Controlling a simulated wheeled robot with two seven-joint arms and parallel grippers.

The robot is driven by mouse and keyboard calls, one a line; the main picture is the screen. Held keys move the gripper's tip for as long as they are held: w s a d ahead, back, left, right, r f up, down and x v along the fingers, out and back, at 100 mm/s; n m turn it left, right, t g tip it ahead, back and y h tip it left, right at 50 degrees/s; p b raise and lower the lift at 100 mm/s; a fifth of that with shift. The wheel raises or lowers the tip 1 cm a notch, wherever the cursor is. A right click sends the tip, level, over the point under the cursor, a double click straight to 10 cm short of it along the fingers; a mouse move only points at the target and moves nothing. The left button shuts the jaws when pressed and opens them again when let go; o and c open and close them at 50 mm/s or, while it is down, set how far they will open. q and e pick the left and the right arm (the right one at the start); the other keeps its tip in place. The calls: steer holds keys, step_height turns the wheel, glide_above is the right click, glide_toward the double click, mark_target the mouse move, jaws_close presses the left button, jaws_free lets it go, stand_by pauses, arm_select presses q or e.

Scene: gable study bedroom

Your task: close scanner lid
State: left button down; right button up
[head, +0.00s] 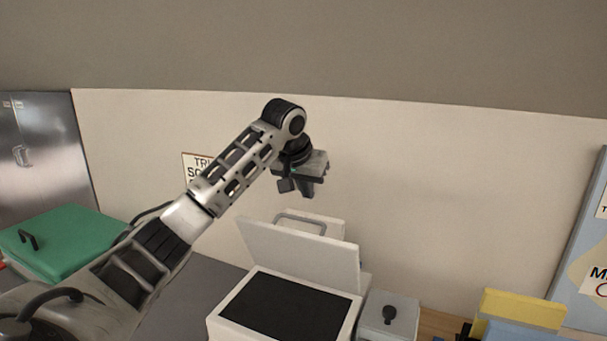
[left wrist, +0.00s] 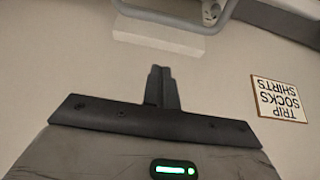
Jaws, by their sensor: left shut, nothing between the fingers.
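The scanner (head: 222,325) is a white box with a dark glass top, at the lower middle of the head view. Its white lid (head: 300,254) stands raised, hinged at the back and tilted up. My left gripper (head: 308,193) is shut and empty, in the air above and behind the lid, apart from it. In the left wrist view the closed fingers (left wrist: 162,82) point at the pale wall, with nothing between them. My right gripper is in neither view.
A grey box with a black knob (head: 389,314) stands right of the scanner. A green lidded case (head: 70,240) is at left. Yellow (head: 520,308) and blue items are at right. A sign (left wrist: 279,99) hangs on the wall.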

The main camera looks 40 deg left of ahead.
arm_select(q)
steer(key=shift+s+d+f+p, duration=0.2)
steer(key=shift+s+f, duration=0.4)
steer(key=shift+f, duration=0.25)
steer(key=shift+s+d+f+p, duration=0.2)
steer(key=shift+s+f, duration=0.35)
steer(key=shift+f, duration=0.25)
